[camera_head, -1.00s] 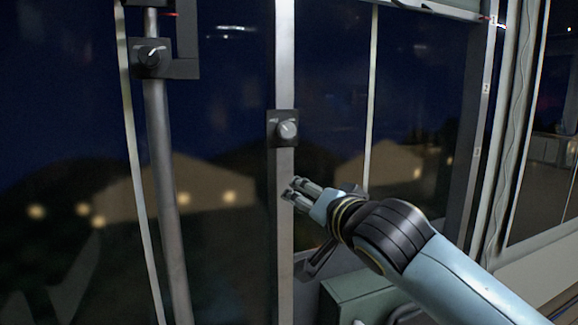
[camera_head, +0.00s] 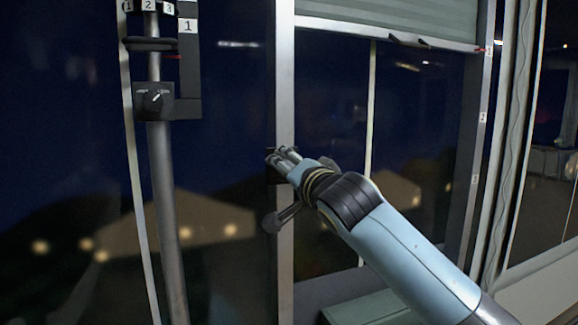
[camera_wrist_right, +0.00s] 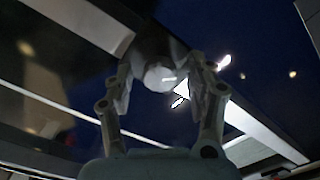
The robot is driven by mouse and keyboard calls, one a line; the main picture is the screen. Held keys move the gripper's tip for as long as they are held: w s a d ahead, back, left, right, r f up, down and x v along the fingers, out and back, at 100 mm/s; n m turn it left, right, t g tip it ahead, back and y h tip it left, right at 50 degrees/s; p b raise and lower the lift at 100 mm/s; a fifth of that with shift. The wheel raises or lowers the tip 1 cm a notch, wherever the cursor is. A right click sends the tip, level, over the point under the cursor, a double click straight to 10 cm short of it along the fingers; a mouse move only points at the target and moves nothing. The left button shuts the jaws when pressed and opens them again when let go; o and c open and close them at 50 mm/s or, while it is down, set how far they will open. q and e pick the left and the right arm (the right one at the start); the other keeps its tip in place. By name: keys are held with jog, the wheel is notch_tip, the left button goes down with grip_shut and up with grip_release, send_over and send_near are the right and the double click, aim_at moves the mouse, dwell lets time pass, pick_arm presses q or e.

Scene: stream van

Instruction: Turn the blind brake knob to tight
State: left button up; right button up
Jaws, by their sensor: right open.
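In the right wrist view a round knob with a pale face (camera_wrist_right: 160,76) sits between the two fingers of my right gripper (camera_wrist_right: 160,85). The fingers are open on either side of it; contact is not clear. In the head view my right gripper (camera_head: 280,158) is at the grey middle post and covers the knob. Only an edge of the knob's dark plate (camera_head: 273,178) shows there. The knob's pointer direction and any lettering cannot be read. My left gripper is not in view.
A second dial in a black box (camera_head: 154,100) is on the left pole (camera_head: 165,200), below numbered tags. A pale blind (camera_head: 385,22) hangs at the upper right. Dark windows lie behind the posts. A greenish box (camera_head: 365,308) is low at the front.

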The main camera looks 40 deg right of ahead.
jog(key=c, duration=1.1)
jog(key=shift+c, duration=0.2)
jog(key=m+b, duration=0.3)
jog(key=shift+f, duration=0.2)
jog(key=m+b, duration=0.6)
jog(key=m, duration=0.4)
jog(key=shift+m, duration=0.4)
jog(key=shift+m+b, duration=0.75)
jog(key=shift+m, duration=1.25)
